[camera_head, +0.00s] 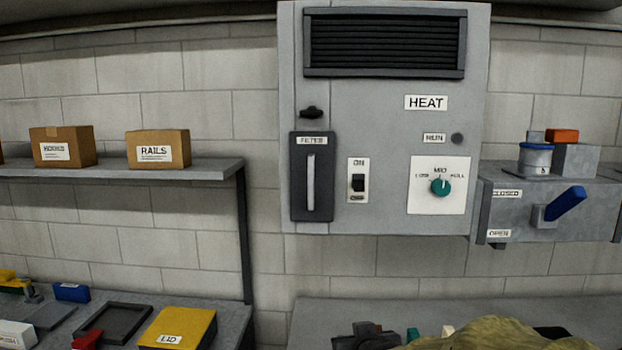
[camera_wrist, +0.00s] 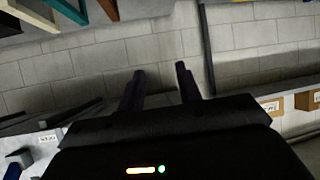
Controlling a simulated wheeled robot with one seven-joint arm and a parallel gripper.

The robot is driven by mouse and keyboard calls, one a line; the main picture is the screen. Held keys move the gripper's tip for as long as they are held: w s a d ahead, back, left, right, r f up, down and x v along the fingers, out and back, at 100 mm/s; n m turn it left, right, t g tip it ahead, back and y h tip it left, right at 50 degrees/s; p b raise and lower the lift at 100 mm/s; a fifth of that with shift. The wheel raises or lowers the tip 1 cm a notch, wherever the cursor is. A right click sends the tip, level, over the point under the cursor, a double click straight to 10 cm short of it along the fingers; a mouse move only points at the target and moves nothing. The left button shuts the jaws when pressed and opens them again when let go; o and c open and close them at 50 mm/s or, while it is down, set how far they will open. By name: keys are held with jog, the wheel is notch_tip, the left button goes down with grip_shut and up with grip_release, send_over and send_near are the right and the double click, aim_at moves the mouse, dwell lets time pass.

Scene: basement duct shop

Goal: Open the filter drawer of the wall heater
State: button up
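The wall heater (camera_head: 385,110), a grey box labelled HEAT, hangs on the block wall in the head view. Its filter drawer (camera_head: 299,195) is a dark upright panel at the lower left, with a pale vertical handle (camera_head: 311,182). The drawer looks flush with the heater front. A small black knob or latch (camera_head: 312,112) sits just above it. My gripper (camera_wrist: 159,78) shows in the wrist view with its two dark fingers apart and nothing between them. The heater is not recognisable in the wrist view, and I cannot place the gripper in the head view.
Right of the drawer are an ON switch (camera_head: 358,183) and a green dial (camera_head: 440,187). A duct box with a blue lever (camera_head: 566,204) is at the right. A shelf (camera_head: 200,173) with cartons is at the left. Benches below hold a yellow LID box (camera_head: 178,327) and clutter.

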aim_at(311, 172)
jog(key=w+a+r+m+t+h+b, duration=0.1)
jog(key=a+r+t, duration=0.4)
jog(key=r, duration=0.6)
jog(key=a+r+m+t+h+b, duration=0.1)
jog(key=a+r+t, duration=0.3)
jog(key=r, duration=0.8)
jog(key=shift+w+a+t, duration=0.35)
jog(key=shift+w+t, duration=0.05)
jog(key=shift+t, duration=0.6)
jog(key=p+x, duration=0.8)
jog(key=x, duration=0.8)
jog(key=shift+w+a, duration=0.1)
jog(key=shift+w, duration=0.1)
jog(key=shift+w+r+p, duration=0.15)
jog(key=shift+w+p, duration=0.2)
jog(key=shift+w, duration=0.2)
grip_shut()
